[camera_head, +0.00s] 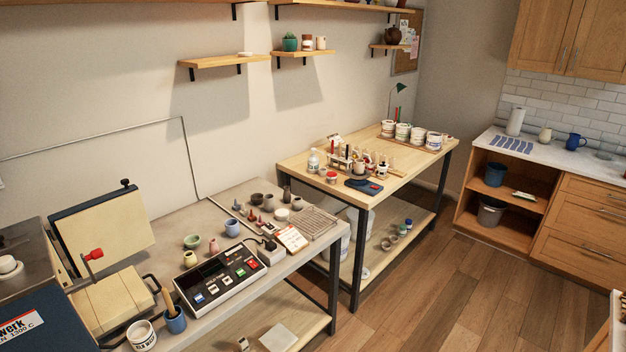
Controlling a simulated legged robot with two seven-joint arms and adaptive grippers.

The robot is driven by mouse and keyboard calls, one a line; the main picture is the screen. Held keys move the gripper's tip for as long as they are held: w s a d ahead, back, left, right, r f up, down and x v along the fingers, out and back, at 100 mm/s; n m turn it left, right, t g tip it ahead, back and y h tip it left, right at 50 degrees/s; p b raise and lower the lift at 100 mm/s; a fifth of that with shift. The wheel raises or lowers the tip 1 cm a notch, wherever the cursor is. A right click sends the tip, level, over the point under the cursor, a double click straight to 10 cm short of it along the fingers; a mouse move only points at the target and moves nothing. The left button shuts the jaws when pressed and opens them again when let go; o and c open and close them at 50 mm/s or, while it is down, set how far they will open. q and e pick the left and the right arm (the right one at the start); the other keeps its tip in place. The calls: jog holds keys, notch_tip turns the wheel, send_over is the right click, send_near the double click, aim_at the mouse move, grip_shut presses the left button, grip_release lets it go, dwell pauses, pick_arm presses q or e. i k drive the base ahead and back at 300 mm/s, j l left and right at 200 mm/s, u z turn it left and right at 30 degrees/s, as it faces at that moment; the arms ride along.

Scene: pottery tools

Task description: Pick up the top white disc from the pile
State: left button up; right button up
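I cannot clearly make out a pile of white discs. A small white rounded object (8,264) sits at the far left edge on a grey surface; it may be stacked pieces, but it is too small to tell. A low white round piece (281,214) stands on the grey worktable among small pots. A flat white piece (245,54) lies on the left wall shelf. Neither of my grippers is in view.
The grey worktable (215,262) holds a control box (222,277), a blue cup (175,321), a white tub (142,335) and small pots. A wooden table (300,170) with tubs and bottles stands behind. Open wood floor (430,290) lies at the right.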

aim_at(280, 213)
jog(key=i+l+z, duration=0.35)
jog(key=i, duration=0.3)
jog(key=i+l+z, duration=0.1)
jog(key=i+z, duration=0.3)
jog(key=i, duration=0.2)
jog(key=i+j+z, duration=0.1)
jog(key=i+z, duration=0.25)
jog(key=i, duration=0.3)
jog(key=i+u, duration=0.3)
jog(key=i, duration=0.15)
jog(key=i+l+u, duration=0.25)
jog(key=i, duration=0.15)
